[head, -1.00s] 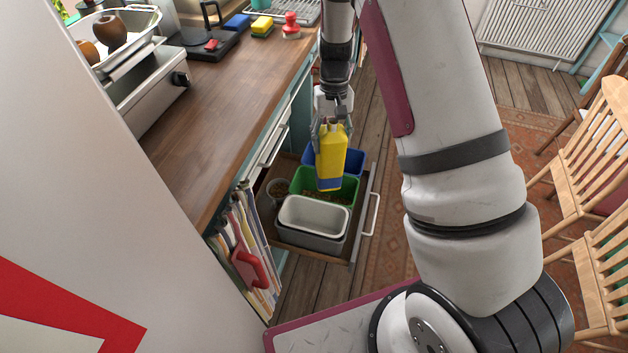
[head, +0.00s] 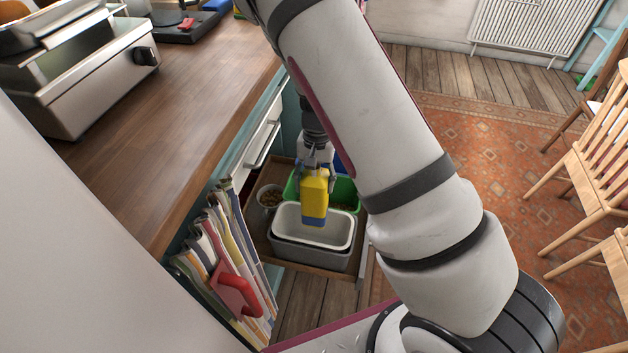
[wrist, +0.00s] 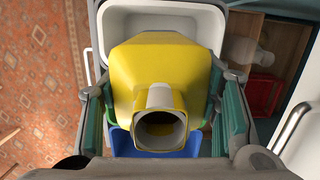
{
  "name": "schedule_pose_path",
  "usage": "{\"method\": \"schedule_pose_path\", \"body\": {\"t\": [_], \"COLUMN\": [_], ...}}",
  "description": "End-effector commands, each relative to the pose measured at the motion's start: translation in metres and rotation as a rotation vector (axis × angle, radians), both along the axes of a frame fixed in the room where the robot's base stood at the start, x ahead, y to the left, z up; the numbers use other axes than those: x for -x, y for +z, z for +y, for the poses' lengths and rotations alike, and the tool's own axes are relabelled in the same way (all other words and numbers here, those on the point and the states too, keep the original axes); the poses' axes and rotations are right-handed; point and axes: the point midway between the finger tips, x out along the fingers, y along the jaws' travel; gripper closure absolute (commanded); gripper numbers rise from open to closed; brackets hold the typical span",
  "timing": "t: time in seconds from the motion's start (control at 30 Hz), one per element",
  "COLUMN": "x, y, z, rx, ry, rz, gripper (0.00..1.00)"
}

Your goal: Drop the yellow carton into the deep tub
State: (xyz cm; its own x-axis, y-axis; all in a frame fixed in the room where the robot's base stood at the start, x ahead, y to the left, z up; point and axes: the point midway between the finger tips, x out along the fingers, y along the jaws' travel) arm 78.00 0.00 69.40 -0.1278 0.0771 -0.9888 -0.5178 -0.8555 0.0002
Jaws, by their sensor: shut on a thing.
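A yellow carton (head: 314,192) with a blue base hangs upright in my gripper (head: 316,176), which is shut on its sides. In the wrist view, the fingers of my gripper (wrist: 163,112) flank the carton (wrist: 160,65), its open square spout facing the camera. Below, an open drawer holds a white-lined tub (head: 285,222) in a grey outer one, a green tub (head: 345,188) behind it and a blue tub (head: 340,162) farther back. The carton's base overlaps the white tub in the head view. The white tub (wrist: 103,35) lies partly behind the carton in the wrist view.
A small round container (head: 269,196) stands in the drawer's left side. Wooden chairs (head: 600,170) stand on the right, over a patterned rug.

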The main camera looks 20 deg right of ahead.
Motion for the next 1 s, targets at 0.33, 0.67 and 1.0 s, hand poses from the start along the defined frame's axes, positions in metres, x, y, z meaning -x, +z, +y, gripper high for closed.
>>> {"method": "schedule_pose_path", "body": {"t": [0.33, 0.67, 1.0], "x": [-0.001, 0.000, 0.000], "y": [-0.040, -0.047, -0.047], "z": [0.000, 0.000, 0.000], "rx": [0.001, 0.000, 0.000], "ry": [0.002, 0.000, 0.001], "rz": [0.000, 0.000, 0.000], "gripper": [0.68, 0.68, 0.21]}}
